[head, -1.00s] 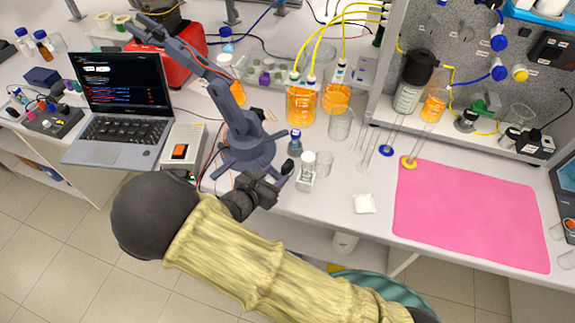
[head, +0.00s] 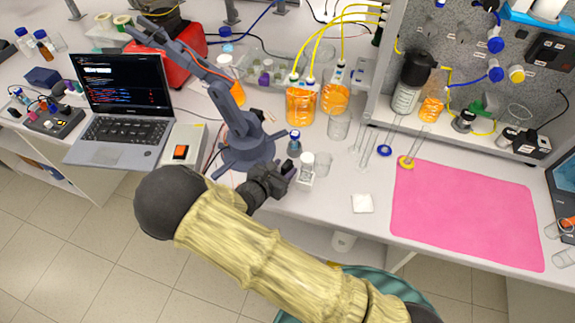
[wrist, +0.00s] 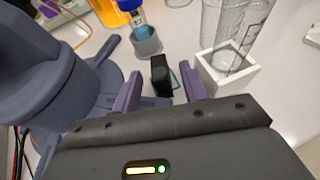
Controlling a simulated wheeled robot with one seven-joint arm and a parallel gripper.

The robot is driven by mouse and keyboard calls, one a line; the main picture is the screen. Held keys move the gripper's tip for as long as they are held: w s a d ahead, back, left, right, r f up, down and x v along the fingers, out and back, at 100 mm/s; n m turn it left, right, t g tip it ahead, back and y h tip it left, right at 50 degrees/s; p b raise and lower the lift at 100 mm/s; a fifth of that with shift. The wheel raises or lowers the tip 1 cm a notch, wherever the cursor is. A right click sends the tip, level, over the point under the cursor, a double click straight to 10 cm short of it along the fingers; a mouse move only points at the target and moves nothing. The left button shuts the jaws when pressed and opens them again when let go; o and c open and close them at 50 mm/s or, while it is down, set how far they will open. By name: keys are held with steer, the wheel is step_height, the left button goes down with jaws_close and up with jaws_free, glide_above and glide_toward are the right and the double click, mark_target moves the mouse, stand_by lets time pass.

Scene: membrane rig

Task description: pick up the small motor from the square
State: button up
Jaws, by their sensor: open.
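A small upright black block, which looks like the small motor (wrist: 160,74), stands on the bench in the wrist view. It is ahead of and between the two purple fingers of my open gripper (wrist: 160,89). A teal line beside its base may be part of the square; most of that marking is hidden. In the head view my gripper (head: 281,176) is low over the bench's front edge, right of the blue-grey desktop arm's base, with the black block (head: 288,166) at its tips. I cannot tell whether the fingers touch the block.
Close by are a blue-capped vial in a grey holder (wrist: 146,42), a white open box (wrist: 228,70) to the right, and the desktop arm's base (wrist: 75,85) to the left. Glass beakers stand behind. A white pad (head: 362,204) and pink mat (head: 465,215) lie farther right.

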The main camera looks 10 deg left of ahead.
steer(key=shift+s+a, duration=0.1)
steer(key=shift+s, duration=0.1)
steer(key=shift+c, duration=0.4)
steer(key=shift+w, duration=0.1)
steer(key=c, duration=0.4)
jaws_close()
steer(key=shift+r, duration=0.15)
steer(key=shift+r, duration=0.3)
step_height(320, 180, up, 9)
steer(key=b, duration=0.1)
